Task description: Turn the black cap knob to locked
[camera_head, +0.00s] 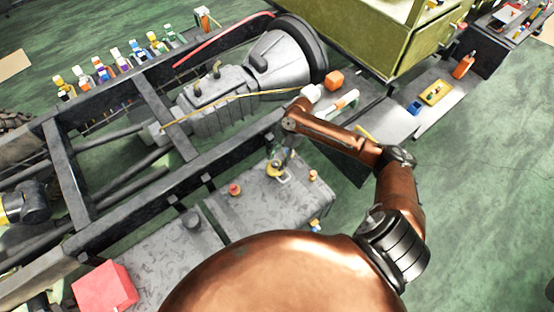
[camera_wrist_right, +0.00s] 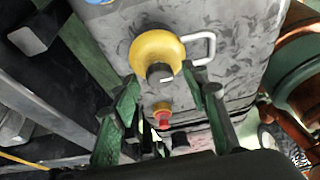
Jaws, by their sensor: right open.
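The black cap knob (camera_wrist_right: 158,73) sits at the middle of a round yellow base (camera_wrist_right: 155,48) on a grey tank top (camera_wrist_right: 240,60). A pale metal loop (camera_wrist_right: 204,48) stands out beside the base. In the head view the yellow base (camera_head: 277,172) shows on the tank (camera_head: 245,212), with the knob mostly hidden by my gripper. My right gripper (camera_head: 282,158) is open above the cap. In the right wrist view its green fingers (camera_wrist_right: 162,85) lie either side of the knob, with gaps between; I cannot tell their height over it. My left gripper is not in view.
A red-and-orange fitting (camera_wrist_right: 162,115) stands on the tank near the fingers. A second small fitting (camera_head: 313,175) is to the right of the cap. A dark frame rail (camera_head: 190,175) runs behind the tank.

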